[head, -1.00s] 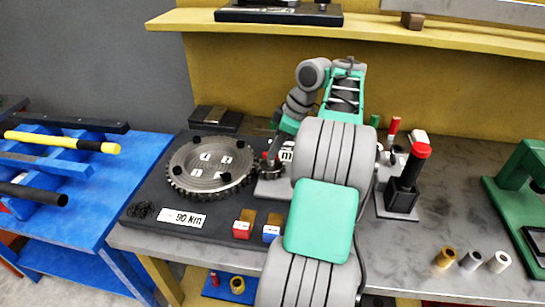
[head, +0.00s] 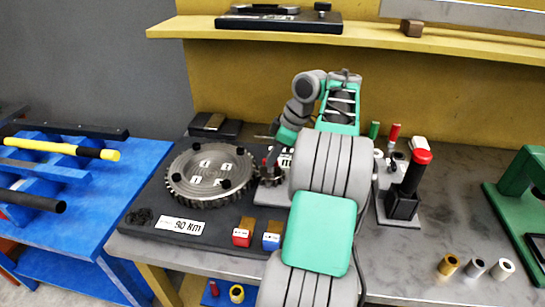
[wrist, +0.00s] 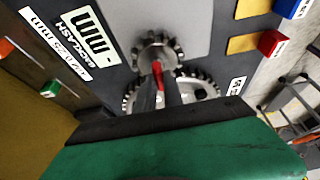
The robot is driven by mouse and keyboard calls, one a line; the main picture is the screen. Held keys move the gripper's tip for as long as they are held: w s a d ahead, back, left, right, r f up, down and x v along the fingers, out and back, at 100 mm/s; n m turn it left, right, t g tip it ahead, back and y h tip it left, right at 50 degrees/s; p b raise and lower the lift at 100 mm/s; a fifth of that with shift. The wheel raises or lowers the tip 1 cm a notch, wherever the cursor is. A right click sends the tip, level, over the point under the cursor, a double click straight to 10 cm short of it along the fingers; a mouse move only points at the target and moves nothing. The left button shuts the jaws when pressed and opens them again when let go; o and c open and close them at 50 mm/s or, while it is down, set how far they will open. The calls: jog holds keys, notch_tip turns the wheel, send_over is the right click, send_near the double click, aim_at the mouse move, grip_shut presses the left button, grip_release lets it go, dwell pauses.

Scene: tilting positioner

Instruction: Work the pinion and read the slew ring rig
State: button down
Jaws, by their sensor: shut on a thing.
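The slew ring (head: 211,170) is a toothed grey metal disc with black bolts and small white number tags, lying on a dark base plate (head: 160,197). The small toothed pinion (wrist: 155,52) sits against the ring's edge; ring teeth (wrist: 205,82) show beyond it in the wrist view. My gripper (wrist: 165,82) is shut on a slim red handle (wrist: 157,69) over the pinion. In the head view my arm partly hides the pinion. A white label reading BACKLASH mm (wrist: 77,40) lies beside the pinion, and a 90 Nm label (head: 181,225) lies at the plate's front.
Red (head: 243,232) and blue (head: 272,235) blocks stand on the plate's front edge. A red-topped black post (head: 408,190) stands right of my arm. Several metal sleeves (head: 475,268) and a green frame (head: 520,170) are farther right.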

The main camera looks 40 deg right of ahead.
jog(key=shift+f, duration=0.1)
jog(key=m+b, duration=0.2)
jog(key=shift+a+f+t+h+b, duration=0.1)
jog(key=shift+f+t+h+b, duration=0.2)
jog(key=shift+h+b, duration=0.1)
jog(key=shift+r+m+b, duration=0.15)
jog(key=shift+m+b, duration=0.35)
jog(key=shift+m, duration=0.2)
jog(key=shift+r+m+h, duration=0.2)
jog(key=shift+m+h, duration=0.2)
jog(key=shift+m, duration=0.2)
jog(key=c, duration=1.5)
grip_release()
jog(key=shift+o, duration=0.2)
jog(key=shift+r, duration=0.1)
jog(key=p+v, duration=0.3)
jog(key=v, duration=0.4)
jog(key=shift+s+r, duration=0.3)
